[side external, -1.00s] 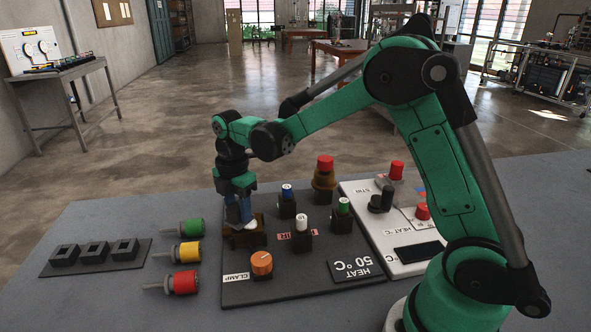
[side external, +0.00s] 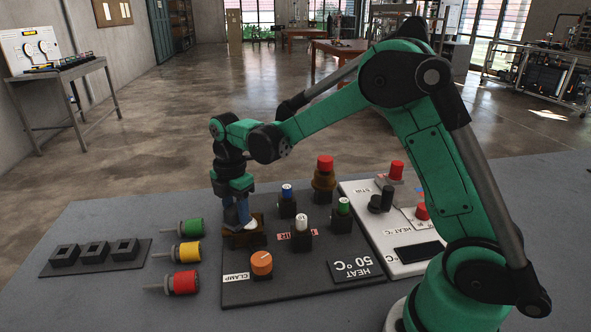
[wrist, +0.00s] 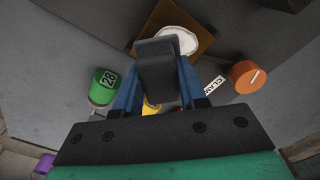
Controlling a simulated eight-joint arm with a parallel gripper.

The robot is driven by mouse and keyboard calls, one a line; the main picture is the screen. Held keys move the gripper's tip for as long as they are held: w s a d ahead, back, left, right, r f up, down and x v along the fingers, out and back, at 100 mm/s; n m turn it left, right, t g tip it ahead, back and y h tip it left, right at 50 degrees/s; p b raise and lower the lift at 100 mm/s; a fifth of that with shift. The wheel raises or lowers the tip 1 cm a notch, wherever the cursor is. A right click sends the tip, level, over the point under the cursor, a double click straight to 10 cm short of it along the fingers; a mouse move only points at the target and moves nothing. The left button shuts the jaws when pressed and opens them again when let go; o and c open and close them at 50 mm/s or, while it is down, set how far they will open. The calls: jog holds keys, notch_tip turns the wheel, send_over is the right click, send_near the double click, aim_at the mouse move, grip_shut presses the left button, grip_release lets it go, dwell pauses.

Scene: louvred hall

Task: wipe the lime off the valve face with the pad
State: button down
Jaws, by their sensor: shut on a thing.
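My gripper (side external: 238,218) points down over a brown block with a flat face (side external: 245,241), near the left edge of the dark panel. Its blue fingers are shut on a dark grey pad (wrist: 157,68), which shows between them in the wrist view. Beyond the pad in that view is the brown valve face (wrist: 153,35) with a round white patch of lime (wrist: 182,40) on it. The pad covers part of the face and the patch's near edge. I cannot tell whether the pad touches the face.
An orange CLAMP knob (side external: 261,263) stands close in front of the brown block. Green (side external: 191,227), yellow (side external: 190,253) and red (side external: 185,283) cylinders lie to the left. Several knobs and buttons stand to the right, including a tall red-topped one (side external: 325,171).

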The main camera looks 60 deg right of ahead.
aim_at(229, 208)
jog(key=shift+w+a, duration=0.3)
jog(key=shift+a, duration=0.05)
jog(key=shift+w+a+r, duration=0.15)
jog(key=shift+r, duration=3.8)
jog(key=shift+f, duration=0.1)
